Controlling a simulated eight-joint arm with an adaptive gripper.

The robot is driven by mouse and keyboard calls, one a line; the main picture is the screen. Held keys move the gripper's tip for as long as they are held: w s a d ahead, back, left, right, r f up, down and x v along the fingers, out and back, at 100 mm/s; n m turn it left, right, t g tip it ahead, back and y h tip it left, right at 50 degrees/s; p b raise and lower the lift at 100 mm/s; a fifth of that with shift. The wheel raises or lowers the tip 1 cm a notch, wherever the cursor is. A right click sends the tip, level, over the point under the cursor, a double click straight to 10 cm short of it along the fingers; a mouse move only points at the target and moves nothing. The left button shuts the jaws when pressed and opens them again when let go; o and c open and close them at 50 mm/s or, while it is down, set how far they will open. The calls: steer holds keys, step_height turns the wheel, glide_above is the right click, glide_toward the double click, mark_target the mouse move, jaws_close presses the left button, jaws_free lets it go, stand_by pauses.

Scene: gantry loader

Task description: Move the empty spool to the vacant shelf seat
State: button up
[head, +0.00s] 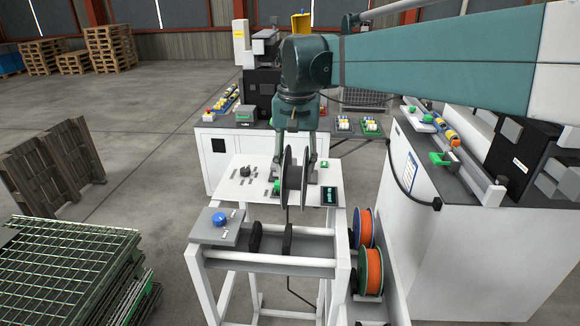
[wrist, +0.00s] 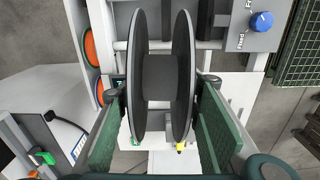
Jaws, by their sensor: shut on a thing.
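The empty spool (head: 291,185) is dark, with two wide round flanges and a bare core. It is upright above the white stand's panel in the head view. In the wrist view the spool (wrist: 159,75) fills the middle, its flanges to left and right. My gripper (head: 293,168) is shut on it, one finger at each flange; its green pads show in the wrist view (wrist: 160,95). Two spools of orange filament, an upper one (head: 362,228) and a lower one (head: 370,270), sit on the stand's right side. I cannot make out which shelf seat is vacant.
A white machine cabinet (head: 432,230) stands close on the right. A green wire crate (head: 70,265) is at left. Open floor lies between crate and stand.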

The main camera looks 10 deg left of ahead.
steer(key=w+d+f+b, duration=0.2)
steer(key=w+d+b, duration=0.2)
steer(key=w+d, duration=0.85)
steer(key=d+f+b, duration=0.3)
steer(key=d+f, duration=0.1)
steer(key=d, duration=0.4)
steer(key=d+f+b, duration=0.2)
steer(key=d+f, duration=0.1)
steer(key=d, duration=0.4)
steer(key=s+f+p, duration=0.5)
steer(key=s+f, duration=0.1)
steer(key=s, duration=0.4)
steer(key=s+f+p, duration=0.5)
steer(key=s+f, duration=0.1)
steer(key=s, duration=0.5)
steer(key=s+f+p, duration=0.5)
steer(key=s+f, duration=0.1)
steer(key=s, duration=0.4)
steer(key=shift+s+a+f, duration=0.25)
steer(key=shift+s+a, duration=0.1)
steer(key=shift+f, duration=0.25)
step_height(320, 180, down, 12)
steer(key=b, duration=0.9)
